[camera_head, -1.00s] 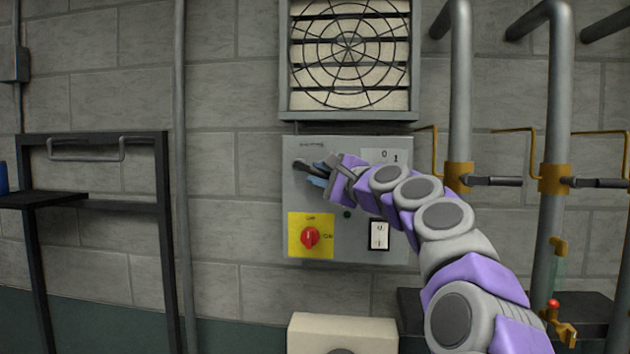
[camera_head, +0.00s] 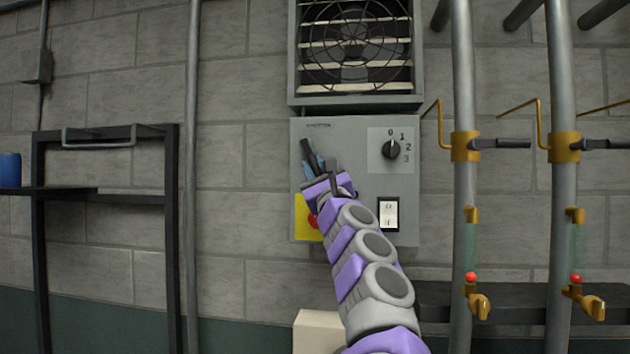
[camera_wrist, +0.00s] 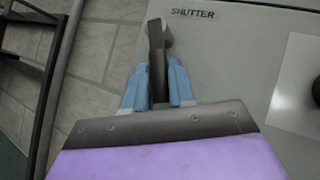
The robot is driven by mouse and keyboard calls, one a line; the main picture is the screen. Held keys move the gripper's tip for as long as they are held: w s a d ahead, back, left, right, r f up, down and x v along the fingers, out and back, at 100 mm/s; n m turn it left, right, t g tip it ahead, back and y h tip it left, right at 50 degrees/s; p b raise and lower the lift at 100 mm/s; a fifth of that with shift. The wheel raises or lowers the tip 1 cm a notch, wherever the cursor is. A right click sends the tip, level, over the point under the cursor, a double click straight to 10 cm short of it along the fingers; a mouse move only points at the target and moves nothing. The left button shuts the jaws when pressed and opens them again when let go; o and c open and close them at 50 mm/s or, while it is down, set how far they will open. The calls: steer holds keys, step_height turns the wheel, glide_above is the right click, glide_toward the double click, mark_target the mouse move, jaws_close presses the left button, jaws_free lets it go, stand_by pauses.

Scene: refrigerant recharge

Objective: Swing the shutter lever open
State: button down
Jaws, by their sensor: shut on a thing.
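The shutter lever (camera_head: 306,149) is a dark bar at the upper left of the grey control panel (camera_head: 345,140). It stands steeply, its upper end leaning a little left. My gripper (camera_head: 315,167) comes from below right, with its blue fingers shut on the lever. In the wrist view the lever (camera_wrist: 156,45) rises between the two blue fingers of my gripper (camera_wrist: 158,88), beside the SHUTTER label (camera_wrist: 194,13). The shutter (camera_head: 355,48) above the panel has its slats apart, with dark gaps behind the round guard. My gripper hides the lever's lower part.
A black dial (camera_head: 391,149) and a white rocker switch (camera_head: 389,214) sit on the panel's right. A red knob (camera_head: 312,221) on a yellow plate is partly behind my arm. Pipes with valves (camera_head: 466,147) stand right; a black frame (camera_head: 105,190) stands left.

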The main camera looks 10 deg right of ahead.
steer(key=shift+w+a+f+m+t+h+b, duration=0.15)
steer(key=shift+m+t+h, duration=0.15)
steer(key=shift+m+h, duration=0.4)
steer(key=shift+a+f+m+t+h+b, duration=0.15)
steer(key=shift+m+t+h, duration=0.15)
steer(key=shift+m+h, duration=0.35)
steer(key=shift+w+a+f+m+t+h+b, duration=0.15)
steer(key=shift+m+t+h, duration=0.15)
steer(key=shift+m+h, duration=0.35)
steer(key=shift+w+a+r+m+t+h, duration=0.1)
steer(key=shift+a+m+h, duration=0.15)
steer(key=shift+m+h, duration=0.65)
steer(key=shift+s+a+m+t+h, duration=0.1)
steer(key=shift+a+m+h, duration=0.1)
steer(key=shift+m+h, duration=0.7)
steer(key=shift+w+a+r+m+t+h, duration=0.1)
steer(key=shift+a+m+h, duration=0.15)
steer(key=shift+m+h, duration=0.6)
steer(key=shift+a+m+p, duration=0.1)
steer(key=shift+m+p, duration=0.2)
steer(key=shift+m, duration=0.35)
